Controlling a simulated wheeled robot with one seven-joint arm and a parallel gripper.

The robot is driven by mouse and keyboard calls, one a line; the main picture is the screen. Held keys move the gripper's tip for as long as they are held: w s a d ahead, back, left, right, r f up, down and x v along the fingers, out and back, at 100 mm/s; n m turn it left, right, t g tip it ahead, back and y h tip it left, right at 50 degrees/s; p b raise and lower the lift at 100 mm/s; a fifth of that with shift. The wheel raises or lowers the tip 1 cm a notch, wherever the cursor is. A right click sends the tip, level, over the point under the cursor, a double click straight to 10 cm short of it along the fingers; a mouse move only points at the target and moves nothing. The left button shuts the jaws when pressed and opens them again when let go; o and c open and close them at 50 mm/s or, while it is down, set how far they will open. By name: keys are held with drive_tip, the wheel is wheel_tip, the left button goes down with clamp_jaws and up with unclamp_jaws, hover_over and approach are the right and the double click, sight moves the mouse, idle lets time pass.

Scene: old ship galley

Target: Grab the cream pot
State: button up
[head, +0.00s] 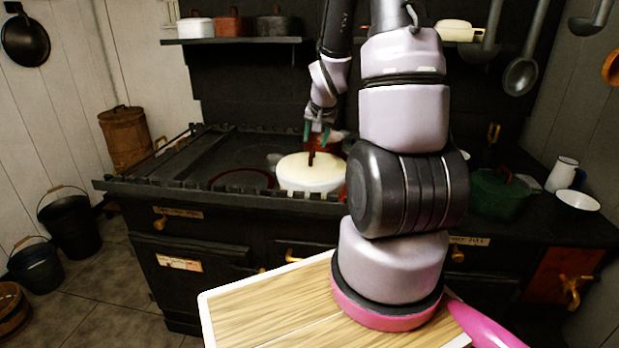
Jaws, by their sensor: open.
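A cream pot (308,180) with a cream lid stands on the black stove top (190,165), near its front edge. A dark red-brown handle (311,158) rises from the middle of the lid. My gripper (317,133) hangs above the pot with its teal fingers pointing down. The fingers are open, on either side of the space just above the lid handle. I cannot tell whether they touch the handle. My arm hides the stove just right of the pot.
A raised rail (220,192) runs along the stove's front edge. A green pot (497,194), a white jug (563,174) and a white bowl (577,201) stand to the right. A shelf (232,40) with several pots is above. Ladles (521,76) hang at upper right.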

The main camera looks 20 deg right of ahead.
sight(313, 150)
drive_tip(key=shift+w+r+x, duration=0.1)
drive_tip(key=shift+w+x, duration=0.05)
drive_tip(key=shift+x, duration=1.4)
drive_tip(key=shift+w+r+x, duration=0.1)
drive_tip(key=shift+w+x, duration=0.05)
drive_tip(key=shift+x, duration=1.4)
drive_tip(key=shift+d, duration=0.2)
clamp_jaws()
